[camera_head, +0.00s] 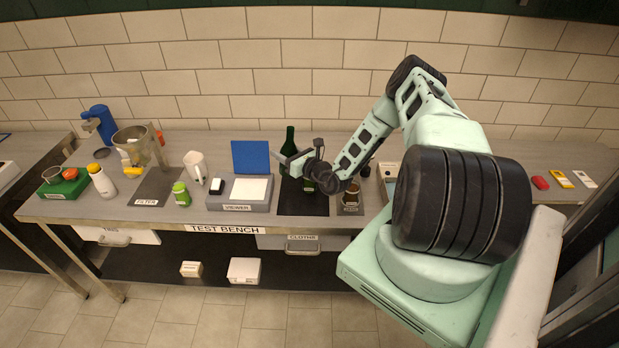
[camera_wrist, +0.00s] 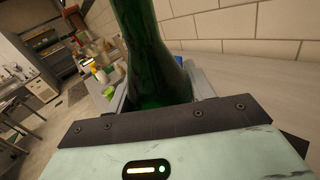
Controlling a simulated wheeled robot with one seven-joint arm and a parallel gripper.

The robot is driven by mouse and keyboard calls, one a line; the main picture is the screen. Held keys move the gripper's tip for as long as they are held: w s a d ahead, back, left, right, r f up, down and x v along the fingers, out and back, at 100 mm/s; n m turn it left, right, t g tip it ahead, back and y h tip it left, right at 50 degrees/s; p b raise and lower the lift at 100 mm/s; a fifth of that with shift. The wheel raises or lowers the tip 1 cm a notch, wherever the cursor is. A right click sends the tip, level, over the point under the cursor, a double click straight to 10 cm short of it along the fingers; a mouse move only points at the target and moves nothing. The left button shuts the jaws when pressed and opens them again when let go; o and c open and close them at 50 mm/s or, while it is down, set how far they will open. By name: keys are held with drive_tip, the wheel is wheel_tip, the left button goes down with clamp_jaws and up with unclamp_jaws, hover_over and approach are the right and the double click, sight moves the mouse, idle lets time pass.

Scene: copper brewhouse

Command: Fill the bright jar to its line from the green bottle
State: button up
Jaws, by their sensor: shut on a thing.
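My gripper (camera_head: 300,164) is shut on a dark green bottle (camera_head: 289,140) above the dark mat right of the viewer. In the wrist view the green bottle (camera_wrist: 150,55) stands between the fingers, its neck running out of the top of the picture. A green piece (camera_head: 308,186) shows below the gripper; I cannot tell whether it belongs to the same bottle. A small jar (camera_head: 351,194) with a pale front label, too small to read, stands right of the gripper, apart from it. Its fill line and level cannot be made out.
The viewer (camera_head: 240,192) with a raised blue lid (camera_head: 250,157) stands left of the gripper. Further left are a white jug (camera_head: 195,167), a green-capped container (camera_head: 181,194), a white bottle (camera_head: 102,182) and a metal pot (camera_head: 132,147). A tiled wall (camera_head: 230,80) rises behind the bench.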

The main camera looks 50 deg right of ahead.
drive_tip(key=shift+d+r+n, duration=0.25)
drive_tip(key=shift+r+n, duration=0.25)
drive_tip(key=shift+d+f, duration=0.1)
drive_tip(key=shift+f, duration=0.2)
drive_tip(key=a+r, duration=0.4)
drive_tip(key=a, duration=0.2)
drive_tip(key=shift+w, duration=0.4)
drive_tip(key=s+a+f+b, duration=0.7)
drive_tip(key=a+f+b, duration=0.2)
drive_tip(key=f+b, duration=0.1)
drive_tip(key=s+a+f+b, duration=0.8)
drive_tip(key=a+f+b, duration=0.1)
drive_tip(key=f+b, duration=0.2)
drive_tip(key=shift+s+f, duration=0.25)
drive_tip(key=shift+f, duration=0.3)
